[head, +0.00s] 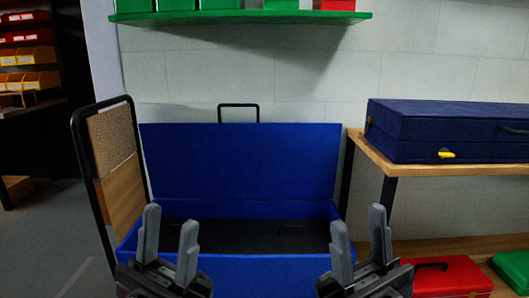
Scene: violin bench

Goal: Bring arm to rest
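My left gripper (168,240) is at the bottom, left of the middle, in the head view. Its two grey fingers point up and stand apart with nothing between them. My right gripper (360,243) is at the bottom, right of the middle. Its fingers are also apart and empty. Both grippers are in front of an open blue case (242,160), whose raised lid stands at the back. The case's dark interior looks empty in the part I can see. The grippers hide parts of its front wall and corners.
A cart frame with a board (113,140) stands left of the blue case. A closed dark blue case (450,130) with a yellow latch lies on a wooden shelf (400,165) at right. A red case (445,277) sits below. A green shelf (240,17) hangs above.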

